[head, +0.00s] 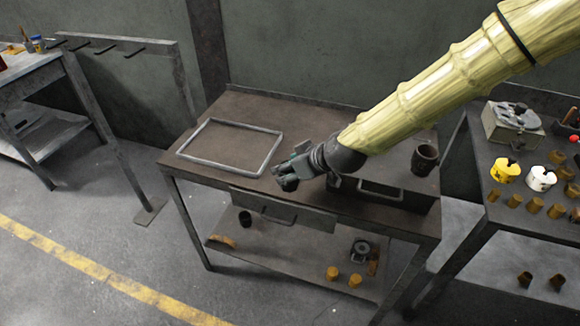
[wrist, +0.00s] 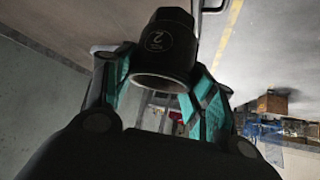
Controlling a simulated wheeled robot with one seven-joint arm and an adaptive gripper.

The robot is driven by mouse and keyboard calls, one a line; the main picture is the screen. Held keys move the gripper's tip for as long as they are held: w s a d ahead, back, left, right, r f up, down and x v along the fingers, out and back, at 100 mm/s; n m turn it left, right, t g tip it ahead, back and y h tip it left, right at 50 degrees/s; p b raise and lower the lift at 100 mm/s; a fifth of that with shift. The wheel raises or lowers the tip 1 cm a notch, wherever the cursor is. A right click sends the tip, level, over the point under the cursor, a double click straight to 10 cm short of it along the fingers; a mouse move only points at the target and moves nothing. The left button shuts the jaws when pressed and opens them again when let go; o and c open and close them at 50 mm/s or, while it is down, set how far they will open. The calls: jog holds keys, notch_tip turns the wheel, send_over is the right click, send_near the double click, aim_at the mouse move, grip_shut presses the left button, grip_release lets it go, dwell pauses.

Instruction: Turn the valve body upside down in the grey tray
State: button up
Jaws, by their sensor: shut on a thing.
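The valve body (wrist: 165,45) is a dark, round, stepped piece with a "2" marked on its side. In the wrist view it sits between the teal finger pads, its wide open rim towards the camera and its narrower end away. My gripper (head: 290,170) is shut on it, tilted, just beyond the right front corner of the grey tray. The grey tray (head: 218,166) is a shallow rectangle with a light rim on the left of the brown bench and looks empty. In the head view the valve body is small and hard to tell from the dark gripper.
A dark cup-shaped part (head: 425,158) stands at the bench's right end. A drawer (head: 283,211) juts from the bench front. The right table (head: 510,209) holds yellow and white pieces and several brass parts.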

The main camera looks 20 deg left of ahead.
aim_at(290, 173)
jog(key=w, duration=0.1)
jog(key=w+a, duration=0.1)
jog(key=w, duration=0.1)
jog(key=shift+w+f, duration=0.1)
jog(key=shift+f, duration=0.05)
jog(key=shift+f+p, duration=0.7)
jog(key=shift+f, duration=1)
jog(key=shift+f, duration=0.15)
jog(key=o, duration=1.3)
jog(key=b+v, duration=0.1)
jog(key=v, duration=1.1)
jog(key=shift+d+b, duration=0.1)
jog(key=shift+b, duration=0.2)
